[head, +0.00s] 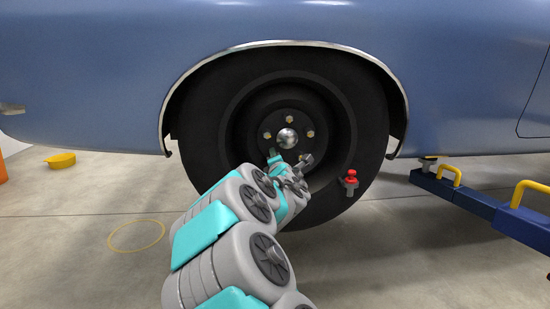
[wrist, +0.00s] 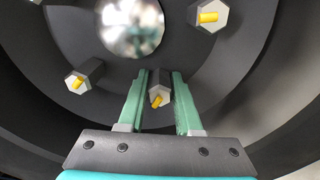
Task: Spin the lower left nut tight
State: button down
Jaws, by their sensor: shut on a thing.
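The wheel hub (head: 289,138) of a blue car has a shiny round cap with nuts around it. My gripper (head: 277,154) reaches the lower left of the cap and hides most of the lower left nut in the head view. In the wrist view, that grey hex nut (wrist: 165,93), with a yellow stud end at its centre, sits between my two green fingers (wrist: 159,100). The fingers are shut on it. The left nut (wrist: 85,76) and the lower right nut (wrist: 208,16) stand free of the fingers, with the cap (wrist: 132,27) above.
The black tyre (head: 360,115) surrounds the hub under the fender arch. A blue lift arm (head: 480,203) with yellow handles lies at the right. A yellow object (head: 61,160) is on the left floor, which is otherwise mostly clear.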

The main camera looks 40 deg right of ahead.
jog(key=m, duration=0.6)
jog(key=shift+m, duration=0.3)
jog(key=m, duration=0.6)
jog(key=shift+f, duration=0.15)
jog(key=m, duration=0.5)
jog(key=shift+a+m+b, duration=0.1)
jog(key=shift+m+b, duration=0.2)
jog(key=shift+b, duration=0.1)
jog(key=m+b, duration=0.1)
jog(key=m, duration=0.5)
jog(key=shift+f, duration=0.1)
jog(key=c, duration=0.6)
grip_release()
